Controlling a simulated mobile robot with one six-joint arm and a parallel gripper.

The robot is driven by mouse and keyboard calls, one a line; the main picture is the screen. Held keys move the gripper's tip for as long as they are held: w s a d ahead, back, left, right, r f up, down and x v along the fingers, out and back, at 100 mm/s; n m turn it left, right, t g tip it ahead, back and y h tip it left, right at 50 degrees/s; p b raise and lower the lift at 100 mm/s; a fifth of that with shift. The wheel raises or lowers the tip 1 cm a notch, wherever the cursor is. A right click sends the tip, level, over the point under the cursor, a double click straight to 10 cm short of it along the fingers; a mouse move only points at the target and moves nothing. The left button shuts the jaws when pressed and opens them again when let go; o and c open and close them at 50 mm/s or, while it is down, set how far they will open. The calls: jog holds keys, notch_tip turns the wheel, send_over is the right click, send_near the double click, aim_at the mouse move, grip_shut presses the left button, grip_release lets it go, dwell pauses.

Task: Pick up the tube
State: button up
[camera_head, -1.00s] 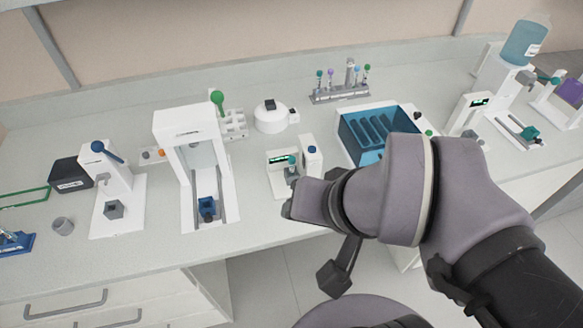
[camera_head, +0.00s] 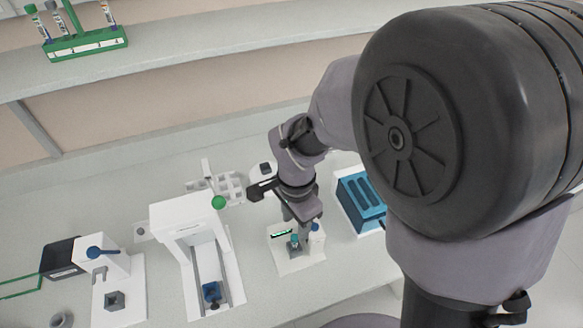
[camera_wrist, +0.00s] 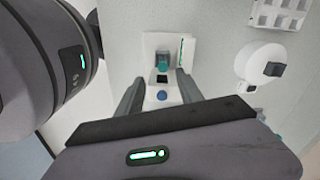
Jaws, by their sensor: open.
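A small teal-capped piece, seemingly the tube (camera_wrist: 162,68), stands in a small white device (camera_wrist: 180,50) with a green display. In the head view the teal cap (camera_head: 295,238) shows at the device (camera_head: 285,258), beside my gripper (camera_head: 302,240). In the wrist view my gripper (camera_wrist: 159,84) is open, its two dark fingers pointing at the device, with the teal cap between and just beyond the tips. Nothing is held. A blue knob (camera_wrist: 161,96) on the device also shows between the fingers. The tube's body is mostly hidden.
A white gate-shaped machine (camera_head: 185,220) with a green ball knob stands left of the device. A blue box (camera_head: 362,195) stands to the right. A round white device (camera_wrist: 262,65) and a white rack (camera_wrist: 280,12) are nearby. A green rack of tubes (camera_head: 88,42) sits on the shelf.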

aim_at(295, 237)
jog(key=f, duration=0.3)
jog(key=f+b, duration=0.1)
jog(key=f, duration=0.2)
jog(key=f+b, duration=0.1)
jog(key=f, duration=0.2)
jog(key=shift+w+f, duration=0.1)
jog(key=shift+w, duration=0.25)
jog(key=shift+s, duration=0.1)
jog(key=shift+c, duration=0.2)
grip_shut()
